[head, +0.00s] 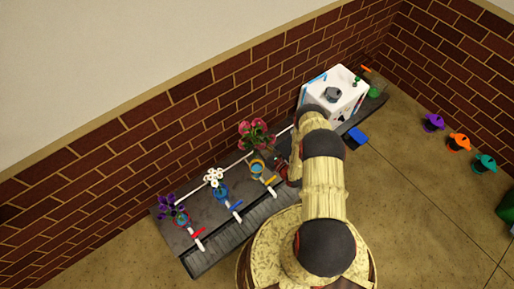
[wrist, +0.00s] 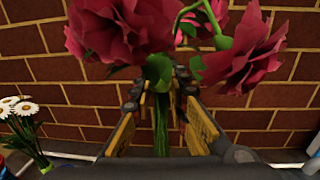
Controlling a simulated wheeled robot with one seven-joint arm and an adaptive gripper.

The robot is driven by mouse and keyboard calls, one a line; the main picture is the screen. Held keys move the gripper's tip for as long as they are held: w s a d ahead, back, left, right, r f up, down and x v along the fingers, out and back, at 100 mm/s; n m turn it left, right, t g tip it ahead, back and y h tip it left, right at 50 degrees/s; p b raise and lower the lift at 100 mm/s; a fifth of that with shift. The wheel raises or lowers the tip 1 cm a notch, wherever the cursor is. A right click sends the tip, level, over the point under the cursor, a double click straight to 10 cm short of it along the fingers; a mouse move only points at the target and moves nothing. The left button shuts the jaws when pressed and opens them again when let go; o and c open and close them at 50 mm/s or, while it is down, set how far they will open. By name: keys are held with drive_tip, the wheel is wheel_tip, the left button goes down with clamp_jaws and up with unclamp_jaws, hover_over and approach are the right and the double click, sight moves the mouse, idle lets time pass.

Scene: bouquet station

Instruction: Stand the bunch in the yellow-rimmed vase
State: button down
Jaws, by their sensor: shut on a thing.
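The bunch of dark pink flowers (head: 256,134) shows in the head view just above the yellow-rimmed vase (head: 257,166) in the picture. The vase stands on the dark bench with its mouth open and blue inside; no stems show in it. My gripper (head: 282,166) is beside the vase, to its right, partly hidden by my arm. In the wrist view my gripper (wrist: 160,95) is shut on the green stems (wrist: 161,130) of the bunch, which look upright, with the blooms (wrist: 125,28) above the fingers. The stem ends are hidden.
A blue vase (head: 221,193) with white flowers (head: 214,177) and a red-rimmed vase (head: 183,219) with purple flowers (head: 167,203) stand to the left on the bench (head: 208,262). A white box (head: 346,101) stands at the right end. A brick wall (head: 130,160) rises behind.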

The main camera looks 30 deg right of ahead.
sight(257, 158)
drive_tip(key=f, duration=0.1)
drive_tip(key=s+f, duration=0.1)
drive_tip(key=f, duration=0.1)
drive_tip(key=shift+d+f, duration=0.1)
drive_tip(key=shift+d, duration=0.1)
drive_tip(key=shift+f+b, duration=3.5)
drive_tip(key=shift+f, duration=5.05)
drive_tip(key=c, duration=1.7)
unclamp_jaws()
drive_tip(key=shift+o, duration=0.2)
drive_tip(key=shift+s, duration=0.2)
drive_tip(key=v, duration=1.1)
drive_tip(key=shift+s, duration=0.35)
